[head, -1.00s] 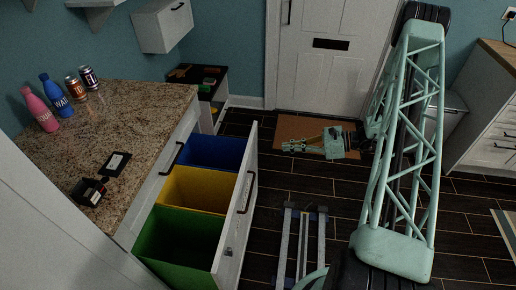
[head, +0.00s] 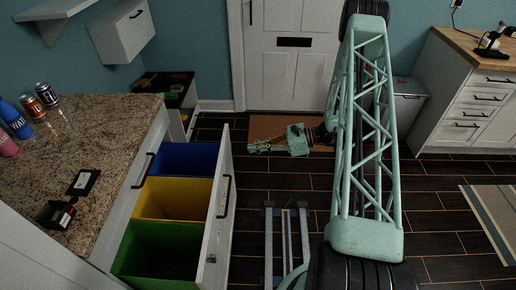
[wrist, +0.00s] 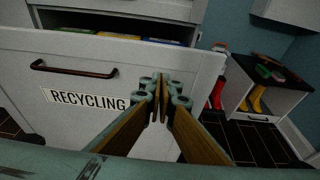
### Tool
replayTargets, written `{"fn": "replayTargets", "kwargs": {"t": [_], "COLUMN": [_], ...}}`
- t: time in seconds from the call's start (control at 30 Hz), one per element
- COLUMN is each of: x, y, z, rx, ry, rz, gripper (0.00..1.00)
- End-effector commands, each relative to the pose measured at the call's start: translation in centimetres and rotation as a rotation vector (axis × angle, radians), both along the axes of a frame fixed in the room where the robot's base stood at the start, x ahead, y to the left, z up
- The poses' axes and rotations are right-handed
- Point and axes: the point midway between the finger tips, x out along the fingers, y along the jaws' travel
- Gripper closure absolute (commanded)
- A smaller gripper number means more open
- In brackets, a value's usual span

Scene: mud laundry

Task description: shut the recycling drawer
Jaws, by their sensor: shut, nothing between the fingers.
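The recycling drawer (head: 217,200) is pulled out from the white counter unit in the head view. Blue (head: 186,158), yellow (head: 172,198) and green (head: 155,250) bins sit inside it. The wrist view shows its white front (wrist: 200,68) with a "RECYCLING" label (wrist: 88,100) and a dark bar handle (wrist: 72,68). My gripper (wrist: 160,84) is shut and empty, its fingertips in front of the drawer face, right of the handle and label. Whether they touch the face I cannot tell. In the head view my gripper (head: 252,147) is right of the drawer, over the doormat.
The granite counter (head: 100,140) holds bottles, cans and small black items. A shoe shelf (wrist: 262,90) with red and yellow boots stands beyond the drawer. A doormat (head: 262,125) lies by the white door (head: 298,60). Dark floor is open right of the drawer.

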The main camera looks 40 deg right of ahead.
Motion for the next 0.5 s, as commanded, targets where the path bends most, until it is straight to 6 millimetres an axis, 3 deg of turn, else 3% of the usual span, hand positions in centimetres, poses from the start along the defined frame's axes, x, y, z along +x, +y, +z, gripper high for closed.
{"fn": "replayTargets", "kwargs": {"t": [0.5], "x": [3.3], "y": [4.6], "z": [-1.9], "rx": [0.000], "ry": [0.000], "rz": [0.002], "gripper": [1.00]}}
